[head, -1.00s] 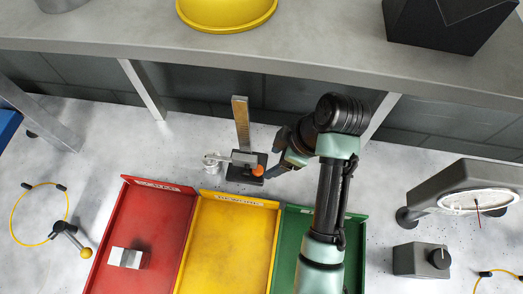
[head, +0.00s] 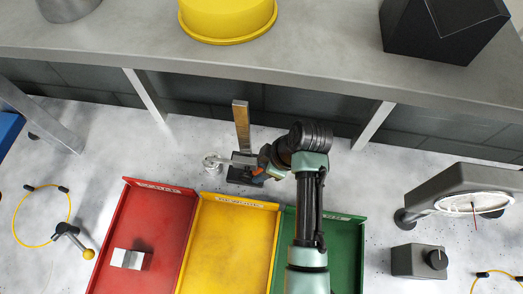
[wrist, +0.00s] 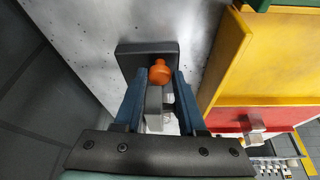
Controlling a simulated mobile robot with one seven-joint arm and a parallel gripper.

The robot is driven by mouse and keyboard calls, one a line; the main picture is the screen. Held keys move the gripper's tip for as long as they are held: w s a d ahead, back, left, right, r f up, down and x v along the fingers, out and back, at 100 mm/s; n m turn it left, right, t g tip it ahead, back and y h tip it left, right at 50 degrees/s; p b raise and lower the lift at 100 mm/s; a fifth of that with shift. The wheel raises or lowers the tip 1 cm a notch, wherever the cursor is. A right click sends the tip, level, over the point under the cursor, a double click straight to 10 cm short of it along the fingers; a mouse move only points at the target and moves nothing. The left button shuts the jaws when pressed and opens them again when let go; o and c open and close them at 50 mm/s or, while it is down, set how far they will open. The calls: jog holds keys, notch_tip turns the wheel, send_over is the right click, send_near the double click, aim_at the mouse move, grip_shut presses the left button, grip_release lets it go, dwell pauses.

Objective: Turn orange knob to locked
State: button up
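The orange knob (wrist: 160,72) belongs to a small upright gauge with a dark base (head: 237,178) and a brass-coloured post (head: 241,125). In the wrist view the knob is between the tips of my gripper (wrist: 160,80), one finger on each side. The fingers are apart, with narrow gaps to the knob, so my gripper looks open. In the head view my gripper (head: 262,174) is at the right side of the gauge and hides most of the knob. No lock marking can be read.
Red (head: 140,215), yellow (head: 228,245) and green (head: 345,235) trays lie in front of the gauge. A shelf (head: 300,75) runs behind. A grey box with a black dial (head: 415,261) is at right.

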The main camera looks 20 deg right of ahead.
grip_shut()
jog(key=shift+s+a+r+m+p, duration=0.1)
jog(key=shift+a+r+m+p, duration=0.1)
jog(key=shift+m+p, duration=0.75)
jog(key=shift+d+f+m+t+h, duration=0.15)
jog(key=shift+m+t+h, duration=0.2)
jog(key=shift+m, duration=0.2)
jog(key=o, duration=0.5)
grip_release()
jog(key=b+v, duration=0.1)
jog(key=v, duration=1.2)
